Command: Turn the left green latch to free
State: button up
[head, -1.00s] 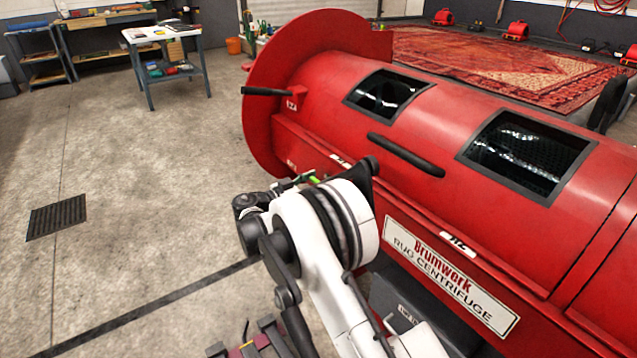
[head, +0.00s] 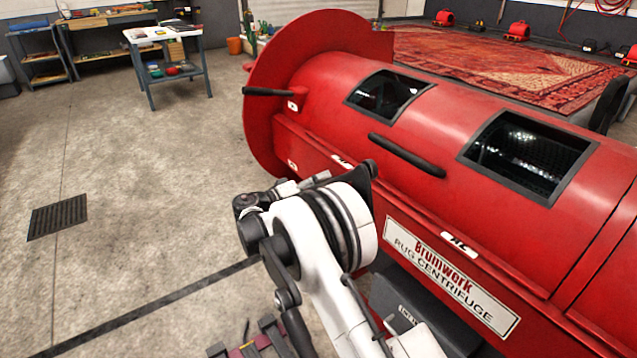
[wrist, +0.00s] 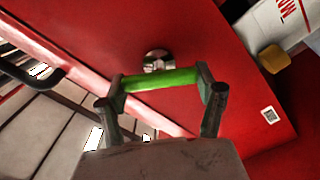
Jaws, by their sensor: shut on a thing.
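The green latch (wrist: 160,79) shows in the wrist view as a bright green bar in front of a round metal pivot (wrist: 157,60) on the red machine face. My gripper (wrist: 161,86) is shut on the latch, one finger at each end of the bar. In the head view my white arm reaches to the near side of the red rug centrifuge (head: 340,110). There the latch and my fingertips are hidden or too small to make out.
A dark handle bar (head: 407,155) and two dark windows sit on the drum. A black curved handle (wrist: 45,77) shows at left in the wrist view. A yellow knob (wrist: 274,58) is at upper right. The concrete floor at left is mostly clear.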

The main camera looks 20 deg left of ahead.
jog(key=n, duration=0.3)
jog(key=shift+f+n, duration=0.1)
jog(key=shift+n, duration=0.2)
jog(key=shift+f+n, duration=0.15)
jog(key=shift+n, duration=1.75)
jog(key=o, duration=1.2)
jog(key=shift+c, duration=0.2)
jog(key=v, duration=1.2)
